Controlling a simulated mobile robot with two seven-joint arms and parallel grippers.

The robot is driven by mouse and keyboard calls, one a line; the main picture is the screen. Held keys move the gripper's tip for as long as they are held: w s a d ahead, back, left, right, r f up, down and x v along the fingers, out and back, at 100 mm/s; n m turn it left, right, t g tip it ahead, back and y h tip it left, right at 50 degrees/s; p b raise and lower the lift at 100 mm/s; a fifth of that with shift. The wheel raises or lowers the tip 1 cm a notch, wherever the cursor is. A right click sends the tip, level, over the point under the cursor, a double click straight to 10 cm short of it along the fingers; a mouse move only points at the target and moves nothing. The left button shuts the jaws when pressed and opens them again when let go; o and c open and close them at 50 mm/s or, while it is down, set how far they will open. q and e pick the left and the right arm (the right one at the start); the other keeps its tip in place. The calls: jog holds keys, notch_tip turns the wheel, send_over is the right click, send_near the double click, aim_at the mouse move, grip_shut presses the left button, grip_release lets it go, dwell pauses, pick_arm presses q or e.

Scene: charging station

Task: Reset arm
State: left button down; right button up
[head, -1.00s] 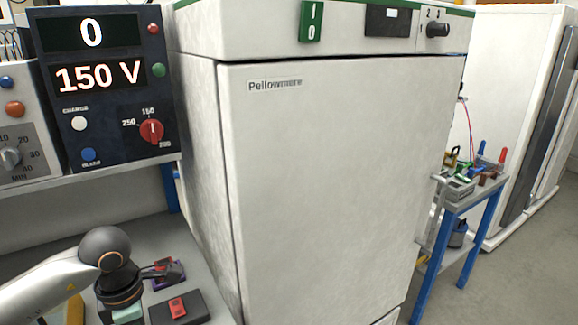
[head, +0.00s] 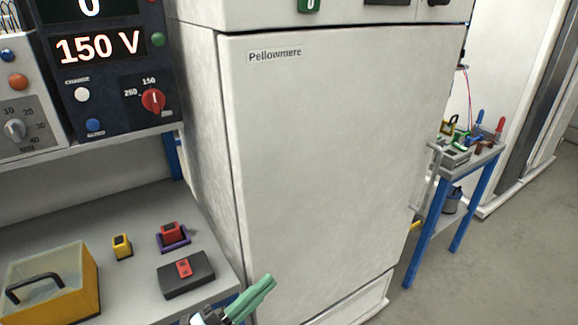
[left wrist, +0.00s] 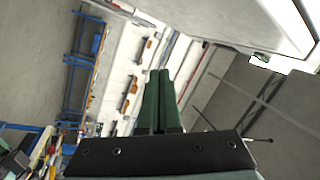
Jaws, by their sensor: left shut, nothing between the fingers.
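My left gripper (head: 252,296) shows at the bottom of the head view, in front of the lower part of the white cabinet and right of the bench. Its green fingers are together with nothing between them. In the left wrist view the shut green fingers (left wrist: 157,90) point away over open space. The arm behind the gripper is mostly below the head view's edge. My right gripper is not in either view.
A white cabinet (head: 330,150) marked Pellowmere fills the middle. On the left bench (head: 135,285) are a yellow box (head: 85,290), a small yellow block (head: 122,246), a red block on a purple base (head: 172,235) and a dark red-buttoned box (head: 190,280). A blue-legged table (head: 470,190) stands right.

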pick_arm(q)
jog(key=s+a+f+n+t+y, duration=0.1)
jog(key=a+f+n+y, duration=0.6)
jog(key=f+n+y, duration=0.3)
jog(key=s+a+f+n+g+y, duration=0.1)
jog(key=s+a+f+n+g, duration=0.1)
jog(key=s+f, duration=0.4)
jog(key=s+a+f+n+g+y, duration=0.2)
jog(key=s+f+n+g, duration=0.2)
jog(key=s+f+n, duration=0.3)
notch_tip(320, 180, down, 3)
jog(key=shift+a+r+p, duration=0.15)
jog(key=shift+a+p, duration=0.25)
jog(key=shift+p, duration=0.05)
